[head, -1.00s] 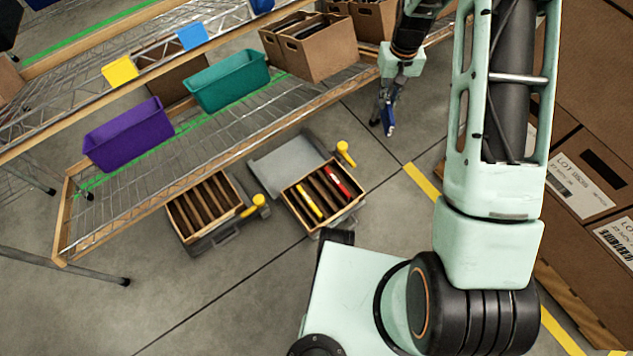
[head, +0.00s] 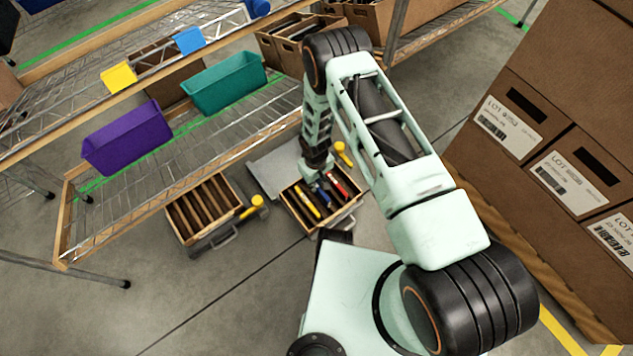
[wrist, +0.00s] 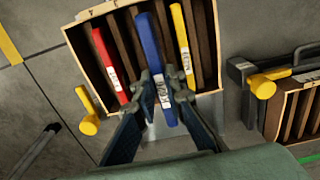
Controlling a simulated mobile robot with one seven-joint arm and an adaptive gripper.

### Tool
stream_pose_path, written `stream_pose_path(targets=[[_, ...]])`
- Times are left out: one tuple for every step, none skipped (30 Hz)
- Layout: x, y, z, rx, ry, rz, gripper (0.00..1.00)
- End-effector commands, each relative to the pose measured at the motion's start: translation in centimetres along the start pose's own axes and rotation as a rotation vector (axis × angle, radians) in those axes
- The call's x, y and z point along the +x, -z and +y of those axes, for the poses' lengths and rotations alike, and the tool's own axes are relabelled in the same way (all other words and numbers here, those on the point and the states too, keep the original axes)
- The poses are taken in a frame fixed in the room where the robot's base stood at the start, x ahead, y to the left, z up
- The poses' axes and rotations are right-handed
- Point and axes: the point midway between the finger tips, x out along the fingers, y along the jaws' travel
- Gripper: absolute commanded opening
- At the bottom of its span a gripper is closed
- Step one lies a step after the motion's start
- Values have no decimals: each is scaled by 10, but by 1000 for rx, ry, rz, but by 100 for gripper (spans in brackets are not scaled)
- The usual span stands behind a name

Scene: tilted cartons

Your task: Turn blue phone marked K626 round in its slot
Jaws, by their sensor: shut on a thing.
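The blue phone (wrist: 150,50) with a white K626 label is held in my gripper (wrist: 164,93), whose fingers are shut on its sides near the label. It also shows in the head view (head: 322,194), below my gripper (head: 319,178) and over the slotted wooden box (head: 292,207). In the wrist view the phone lies lengthwise over the box (wrist: 87,60), between a red phone (wrist: 108,58) and a yellow phone (wrist: 181,42). I cannot tell whether its far end is inside a slot or above it.
A second slotted box (head: 187,235) with empty slots stands to the left. Yellow-headed tools (head: 342,148) lie beside the boxes. The wire shelf with purple (head: 128,138) and teal (head: 225,83) bins is behind. Stacked cartons (head: 560,110) fill the right.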

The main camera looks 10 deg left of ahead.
Motion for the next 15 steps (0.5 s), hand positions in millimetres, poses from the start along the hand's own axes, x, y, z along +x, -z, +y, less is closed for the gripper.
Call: stream_pose_path(targets=[[2,0,0,1,0,0,0],[4,0,0,1,0,0,0],[6,0,0,1,0,-1,0],[7,0,0,1,0,-1,0],[9,0,0,1,0,-1,0],[11,0,0,1,0,-1,0],[13,0,0,1,0,-1,0],[16,0,0,1,0,-1,0],[18,0,0,1,0,-1,0],[20,0,0,1,0,-1,0],[22,0,0,1,0,-1,0],[25,0,0,2,0,-1,0],[27,0,0,2,0,-1,0],[29,0,0,2,0,-1,0],[32,0,0,2,0,-1,0]])
